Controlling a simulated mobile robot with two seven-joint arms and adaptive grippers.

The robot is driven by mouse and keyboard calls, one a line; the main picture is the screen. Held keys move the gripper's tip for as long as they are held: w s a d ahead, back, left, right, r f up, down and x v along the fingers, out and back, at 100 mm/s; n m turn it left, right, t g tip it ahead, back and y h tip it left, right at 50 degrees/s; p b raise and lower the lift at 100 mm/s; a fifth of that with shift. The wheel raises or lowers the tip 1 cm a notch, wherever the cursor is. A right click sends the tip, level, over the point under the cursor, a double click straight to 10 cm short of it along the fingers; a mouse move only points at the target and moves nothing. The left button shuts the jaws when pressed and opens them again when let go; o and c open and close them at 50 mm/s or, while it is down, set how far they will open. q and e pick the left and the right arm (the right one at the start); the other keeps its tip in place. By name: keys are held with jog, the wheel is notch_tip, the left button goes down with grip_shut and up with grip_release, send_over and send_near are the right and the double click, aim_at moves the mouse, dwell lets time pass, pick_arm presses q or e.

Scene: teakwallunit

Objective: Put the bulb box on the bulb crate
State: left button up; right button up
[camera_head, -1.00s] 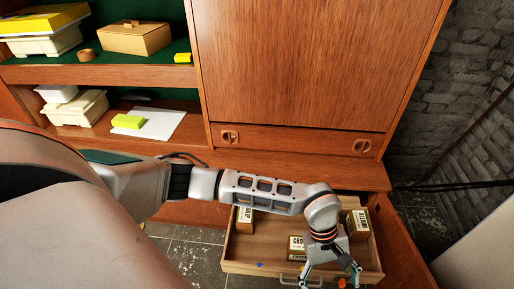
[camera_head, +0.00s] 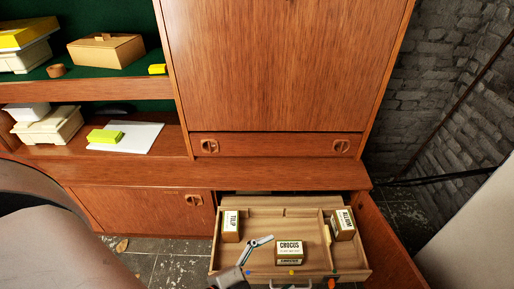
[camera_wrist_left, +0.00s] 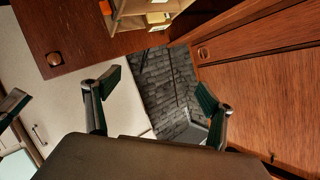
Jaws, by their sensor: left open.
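An open wooden drawer (camera_head: 255,222) holds several compartments with small labelled bulb boxes. The crocus box (camera_head: 289,253) stands at the front middle, the tulip box (camera_head: 231,226) at the left and the allium box (camera_head: 342,224) at the right. Which container is the bulb crate I cannot tell. My left gripper (camera_head: 256,257) is at the drawer's front left, beside the crocus box and apart from it. In the left wrist view its fingers (camera_wrist_left: 160,92) are spread with nothing between them. My right gripper is not in view.
The drawer's front edge and an open cabinet door (camera_head: 385,243) bound the space at right. Cream boxes (camera_head: 48,128), a yellow block (camera_head: 105,136) on a white sheet (camera_head: 140,137) and a lidded cardboard box (camera_head: 106,51) sit on the shelves at left.

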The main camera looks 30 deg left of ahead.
pick_arm(q)
jog(key=s+a+f+n+g+y, duration=0.2)
jog(key=s+a+f+n+g, duration=0.1)
jog(key=s+a+f+n, duration=0.2)
jog(key=shift+s+a+f, duration=0.25)
jog(key=shift+s+f, duration=0.25)
jog(key=shift+s, duration=0.65)
